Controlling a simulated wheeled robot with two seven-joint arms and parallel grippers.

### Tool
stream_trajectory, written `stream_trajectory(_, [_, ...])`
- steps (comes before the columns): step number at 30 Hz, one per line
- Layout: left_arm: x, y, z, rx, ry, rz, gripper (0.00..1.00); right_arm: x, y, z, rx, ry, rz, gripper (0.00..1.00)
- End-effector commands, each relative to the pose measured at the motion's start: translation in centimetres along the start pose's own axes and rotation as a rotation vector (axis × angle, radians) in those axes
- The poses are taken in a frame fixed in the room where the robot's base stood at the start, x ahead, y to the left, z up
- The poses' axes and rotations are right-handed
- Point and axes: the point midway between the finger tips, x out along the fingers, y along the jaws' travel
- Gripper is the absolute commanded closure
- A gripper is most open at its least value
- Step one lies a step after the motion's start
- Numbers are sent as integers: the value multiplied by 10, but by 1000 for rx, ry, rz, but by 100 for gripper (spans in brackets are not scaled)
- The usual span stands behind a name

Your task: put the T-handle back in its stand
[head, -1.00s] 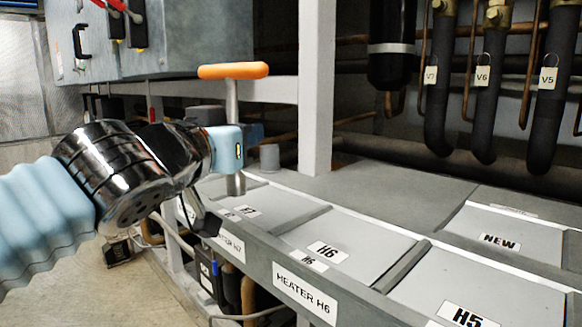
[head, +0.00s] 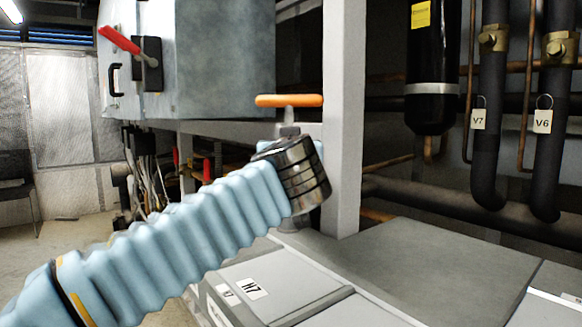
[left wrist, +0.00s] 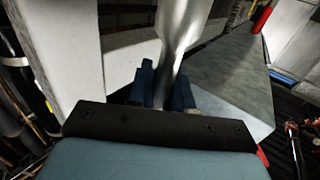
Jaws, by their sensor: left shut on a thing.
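The T-handle (head: 289,101) has an orange crossbar on a metal shaft and stands about upright in the head view. My left gripper is shut on its shaft; in the head view my own wrist hides the fingers and the lower shaft. In the left wrist view the blue fingers of my left gripper (left wrist: 162,88) close around the silver shaft (left wrist: 175,45). A short grey round piece (head: 293,223), which looks like the stand, shows just below my wrist at the grey deck. I cannot tell whether the shaft's lower end touches it. My right gripper is not in view.
A white post (head: 343,120) rises close right of the T-handle. A grey cabinet (head: 225,60) with a red lever hangs behind. Labelled panel H7 (head: 252,289) lies in front. Dark pipes tagged V7 (head: 479,119) and V6 stand at right. The grey deck (head: 410,270) is clear.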

Motion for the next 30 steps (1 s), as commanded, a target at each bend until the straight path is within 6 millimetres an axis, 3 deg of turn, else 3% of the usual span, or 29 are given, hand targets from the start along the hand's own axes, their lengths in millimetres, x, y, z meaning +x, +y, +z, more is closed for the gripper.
stream_trajectory(12, [48,0,30,2,-1,1,100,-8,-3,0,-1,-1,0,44])
stream_trajectory(20, [54,1,40,3,-9,0,100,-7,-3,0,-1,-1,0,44])
stream_trajectory(21, [54,1,42,4,-11,0,77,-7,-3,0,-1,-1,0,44])
stream_trajectory(25, [54,1,40,3,-8,1,57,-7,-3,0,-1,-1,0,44])
stream_trajectory(30, [53,1,37,1,-4,2,54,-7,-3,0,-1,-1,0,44])
